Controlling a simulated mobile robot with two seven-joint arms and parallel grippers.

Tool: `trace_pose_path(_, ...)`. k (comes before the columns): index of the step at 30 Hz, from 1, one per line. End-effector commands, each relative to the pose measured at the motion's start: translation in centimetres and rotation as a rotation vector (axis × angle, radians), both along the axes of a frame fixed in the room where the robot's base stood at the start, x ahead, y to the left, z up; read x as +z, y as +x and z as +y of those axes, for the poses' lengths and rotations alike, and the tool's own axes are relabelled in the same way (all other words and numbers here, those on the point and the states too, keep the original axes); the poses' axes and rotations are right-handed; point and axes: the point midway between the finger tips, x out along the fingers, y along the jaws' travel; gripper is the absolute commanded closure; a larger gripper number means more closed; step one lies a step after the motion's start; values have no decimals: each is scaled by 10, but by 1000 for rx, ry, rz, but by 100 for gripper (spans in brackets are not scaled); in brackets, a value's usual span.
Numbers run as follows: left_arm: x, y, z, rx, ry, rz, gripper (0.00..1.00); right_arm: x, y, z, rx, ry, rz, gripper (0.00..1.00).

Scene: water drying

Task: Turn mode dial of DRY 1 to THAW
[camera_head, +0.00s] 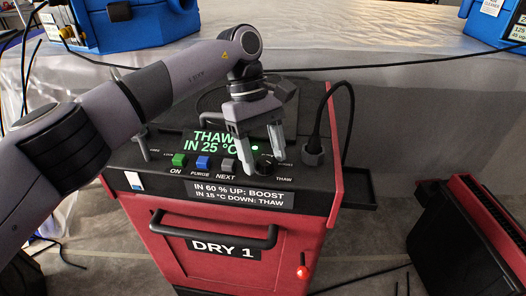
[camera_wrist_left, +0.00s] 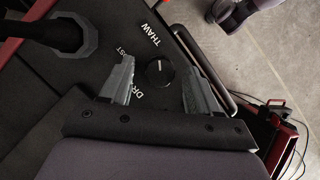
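The red DRY 1 unit (camera_head: 325,205) stands in the middle of the head view, with a black sloped top panel. Its green display (camera_head: 213,141) reads "THAW IN 25 °C". The black round mode dial (camera_head: 266,166) is at the panel's right, partly hidden by my gripper; the wrist view shows the dial (camera_wrist_left: 159,73) whole, with a white mark. THAW is printed beside it. My left gripper (camera_head: 264,164) is open and points down over the dial. In the wrist view the gripper's fingers (camera_wrist_left: 157,88) stand on either side, with gaps to the dial. My right gripper is not in view.
Green, blue and grey buttons (camera_head: 203,163) lie left of the dial. A thick cable plug (camera_head: 313,153) rises from the panel to its right. A black handle (camera_head: 214,237) crosses the front. Another red and black unit (camera_head: 462,235) stands at right.

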Motion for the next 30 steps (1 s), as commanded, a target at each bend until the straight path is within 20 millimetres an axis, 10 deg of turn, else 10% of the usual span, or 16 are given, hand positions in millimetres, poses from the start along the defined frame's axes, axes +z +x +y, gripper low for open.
trace_pose_path(30, 65, 22, 14, 0, -1, 1, 40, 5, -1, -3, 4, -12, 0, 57)
